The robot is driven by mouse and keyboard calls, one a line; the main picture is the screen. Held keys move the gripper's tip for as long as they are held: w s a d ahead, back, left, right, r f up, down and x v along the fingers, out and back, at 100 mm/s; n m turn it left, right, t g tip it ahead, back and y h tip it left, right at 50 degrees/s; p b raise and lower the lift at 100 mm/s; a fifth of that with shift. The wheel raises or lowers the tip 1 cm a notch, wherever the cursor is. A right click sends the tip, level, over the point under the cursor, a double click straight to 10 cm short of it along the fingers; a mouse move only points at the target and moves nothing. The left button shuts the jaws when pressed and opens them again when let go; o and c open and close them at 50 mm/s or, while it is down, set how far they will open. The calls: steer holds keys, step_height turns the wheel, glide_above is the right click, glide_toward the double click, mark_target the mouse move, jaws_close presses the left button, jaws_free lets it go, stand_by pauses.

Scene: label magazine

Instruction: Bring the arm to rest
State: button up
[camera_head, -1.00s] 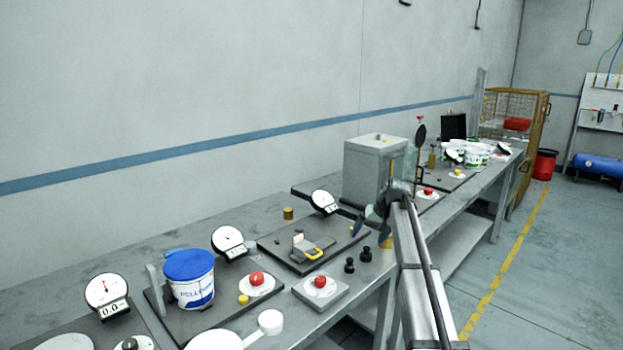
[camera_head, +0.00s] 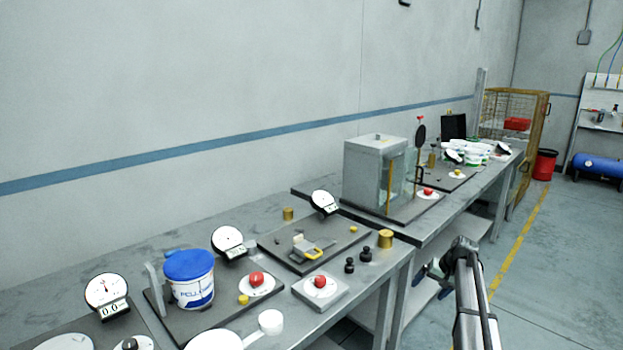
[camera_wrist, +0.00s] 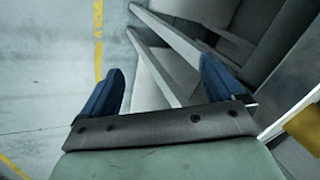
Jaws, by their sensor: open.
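My gripper (camera_wrist: 160,92) is open and empty in the wrist view, its two blue fingers spread apart over the floor and the grey bench legs and shelf. In the head view my arm stands at the lower right, beside the front edge of the bench (camera_head: 384,262). The blue gripper end shows only partly there, low by the bench's lower shelf, partly hidden behind the arm.
A white bucket with blue lid (camera_head: 188,279), a brass cylinder (camera_head: 385,238), black weights (camera_head: 349,265) and a grey cabinet (camera_head: 372,172) stand on the bench. The floor (camera_head: 540,290) right of the bench is clear, with a yellow line.

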steer(key=s+a+f+g, duration=0.2)
steer(key=s+a+f, duration=0.3)
steer(key=s+f, duration=0.45)
steer(key=s+a+f+n+g, duration=0.1)
steer(key=s+a+f, duration=0.5)
steer(key=s+f, duration=0.3)
steer(key=s+a+f+g, duration=0.2)
steer(key=s+a+f, duration=0.4)
steer(key=f, duration=0.5)
steer(key=s+a+f+n+g+h, duration=0.1)
steer(key=s+a+f, duration=0.1)
steer(key=s, duration=1)
steer(key=s+a+f+n+g+h, duration=0.1)
steer(key=s+f, duration=0.3)
steer(key=s, duration=0.8)
steer(key=s+a+f+g+h, duration=0.1)
steer(key=s+a+f+g, duration=0.1)
steer(key=s, duration=1)
steer(key=shift+s+a+f+n+g+h, duration=0.3)
steer(key=shift+a+f+n, duration=0.15)
steer(key=shift+f, duration=0.25)
